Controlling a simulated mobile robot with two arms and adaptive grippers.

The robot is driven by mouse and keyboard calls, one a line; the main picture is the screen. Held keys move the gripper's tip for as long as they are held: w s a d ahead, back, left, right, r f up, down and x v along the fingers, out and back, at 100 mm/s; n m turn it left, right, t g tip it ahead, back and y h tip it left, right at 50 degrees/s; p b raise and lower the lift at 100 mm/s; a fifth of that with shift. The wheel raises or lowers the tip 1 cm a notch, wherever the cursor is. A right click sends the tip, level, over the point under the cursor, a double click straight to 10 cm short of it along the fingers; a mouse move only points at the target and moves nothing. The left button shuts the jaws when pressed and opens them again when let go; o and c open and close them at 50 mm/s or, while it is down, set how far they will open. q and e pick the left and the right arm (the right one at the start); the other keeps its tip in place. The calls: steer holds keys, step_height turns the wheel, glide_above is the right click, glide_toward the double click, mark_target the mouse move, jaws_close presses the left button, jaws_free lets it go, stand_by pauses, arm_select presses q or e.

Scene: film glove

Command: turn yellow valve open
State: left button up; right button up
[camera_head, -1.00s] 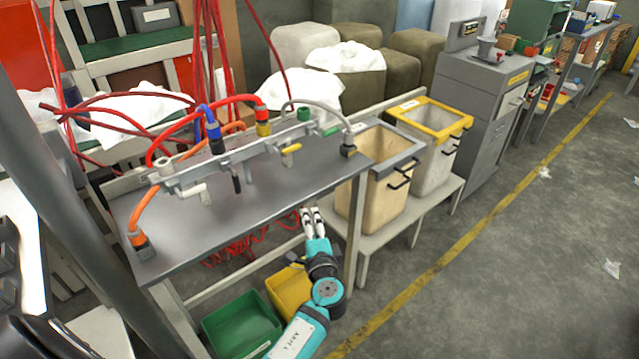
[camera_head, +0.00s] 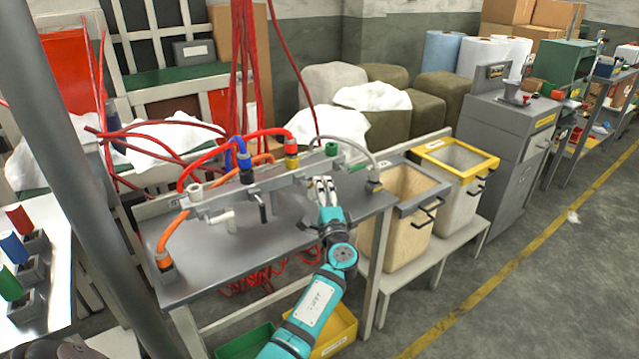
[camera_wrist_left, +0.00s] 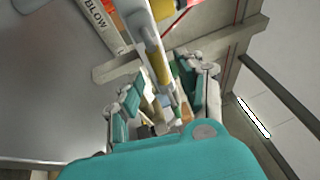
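The yellow valve is a lever with a yellow grip on the grey manifold bar (camera_head: 240,190) above the metal table. In the left wrist view the yellow valve (camera_wrist_left: 159,68) points down between the fingers of my left gripper (camera_wrist_left: 163,88). Those fingers stand apart on either side of it, with gaps visible, and I see no clear contact. In the head view my left gripper (camera_head: 324,184) is just in front of the manifold and hides the yellow valve. My right gripper is not in view.
A green valve (camera_head: 357,164) is right of my left gripper; black (camera_head: 262,208) and white (camera_head: 220,219) valves are left. Red, blue and orange hoses arch over the bar. Two bins, one yellow-rimmed (camera_head: 460,158), stand right of the table. A grey post (camera_head: 88,140) is at left.

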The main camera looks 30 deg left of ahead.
arm_select(q)
steer(key=shift+x, duration=1.7)
jaws_close()
